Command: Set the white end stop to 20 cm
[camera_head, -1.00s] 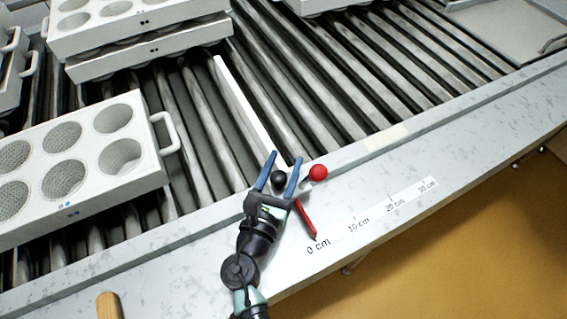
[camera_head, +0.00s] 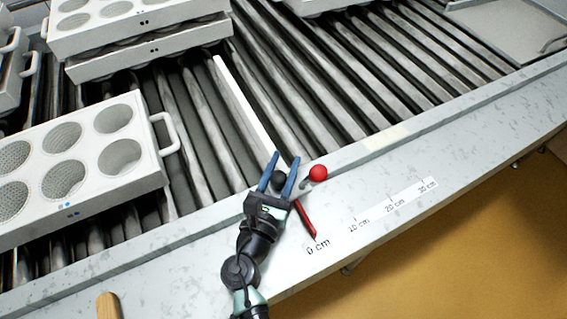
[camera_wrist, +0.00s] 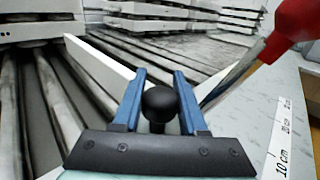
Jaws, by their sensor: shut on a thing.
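The white end stop (camera_head: 247,105) is a long white bar lying across the rollers; it also shows in the wrist view (camera_wrist: 98,64). A black ball knob (camera_wrist: 160,103) is at its near end. My gripper (camera_head: 277,167) has its blue fingers on either side of this knob and is shut on it. A red pointer (camera_head: 305,219) below the knob points at the 0 cm mark of the white scale (camera_head: 372,216) on the front ledge. A red ball knob (camera_head: 318,173) is just right of my gripper, on a grey lever.
A white mould block (camera_head: 70,205) with round cups stands on the rollers at left. Stacked moulds (camera_head: 150,50) stand at the back left. The rollers right of the end stop (camera_head: 350,80) are clear. A wooden handle (camera_head: 108,306) lies at the front left.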

